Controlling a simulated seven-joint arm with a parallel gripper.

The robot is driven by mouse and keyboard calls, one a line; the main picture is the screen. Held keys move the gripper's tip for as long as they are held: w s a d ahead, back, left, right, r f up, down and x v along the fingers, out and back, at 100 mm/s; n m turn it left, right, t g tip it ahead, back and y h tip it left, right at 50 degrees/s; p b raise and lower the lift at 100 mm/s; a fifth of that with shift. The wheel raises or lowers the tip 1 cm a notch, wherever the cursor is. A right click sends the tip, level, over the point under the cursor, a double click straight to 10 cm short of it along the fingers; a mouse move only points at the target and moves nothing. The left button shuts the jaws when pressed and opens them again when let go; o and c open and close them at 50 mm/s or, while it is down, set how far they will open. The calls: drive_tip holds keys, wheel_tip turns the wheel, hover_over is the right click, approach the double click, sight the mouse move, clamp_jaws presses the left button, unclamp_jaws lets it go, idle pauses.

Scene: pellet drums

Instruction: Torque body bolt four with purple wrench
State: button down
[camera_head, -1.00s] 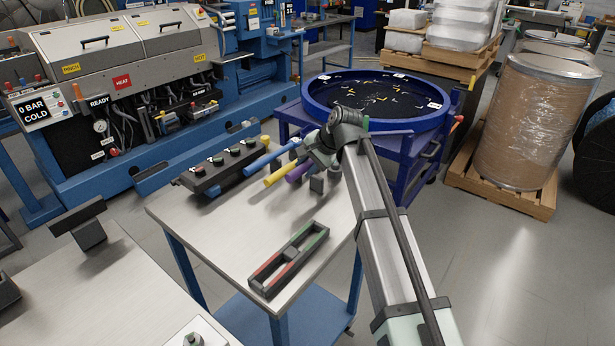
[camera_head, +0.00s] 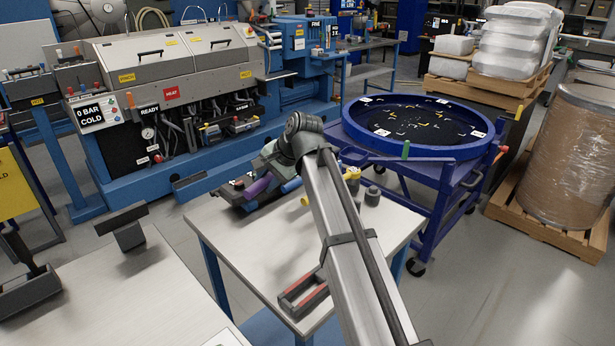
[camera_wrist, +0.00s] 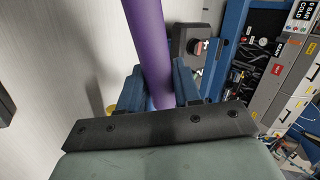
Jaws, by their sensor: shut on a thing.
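My gripper (camera_wrist: 158,92) is shut on the purple wrench (camera_wrist: 150,45); its blue fingers press on both sides of the purple handle. The handle runs up out of the wrist view, so the wrench's working end is out of sight there. In the head view the purple wrench (camera_head: 258,186) shows as a short piece at the table's far left, beside my arm. A dark block with a round knob or bolt (camera_wrist: 197,46) lies beyond the handle in the wrist view. My arm hides most of the bolted black body in the head view, and I cannot tell which bolt is number four.
The pale table (camera_head: 240,243) carries a red-edged dark tray (camera_head: 300,298) at its front, partly behind my arm. A yellow handle end (camera_head: 305,201) and grey cylinders (camera_head: 372,196) lie near the far edge. A blue round bin (camera_head: 425,152) stands behind. The table's left part is clear.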

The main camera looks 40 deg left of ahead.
drive_tip(key=s+a+r, duration=0.2)
drive_tip(key=s+a, duration=0.8)
drive_tip(key=s, duration=0.4)
drive_tip(key=shift+s+r+n+g, duration=0.2)
drive_tip(key=shift+n+g, duration=0.1)
drive_tip(key=shift+n, duration=0.1)
drive_tip(key=shift+d+f, duration=0.1)
drive_tip(key=shift+f, duration=0.05)
drive_tip(key=shift+f, duration=3.9)
drive_tip(key=shift+s+a+m+t, duration=0.25)
drive_tip(key=shift+a+m+t, duration=0.15)
drive_tip(key=shift+a+m, duration=0.45)
idle(1.3)
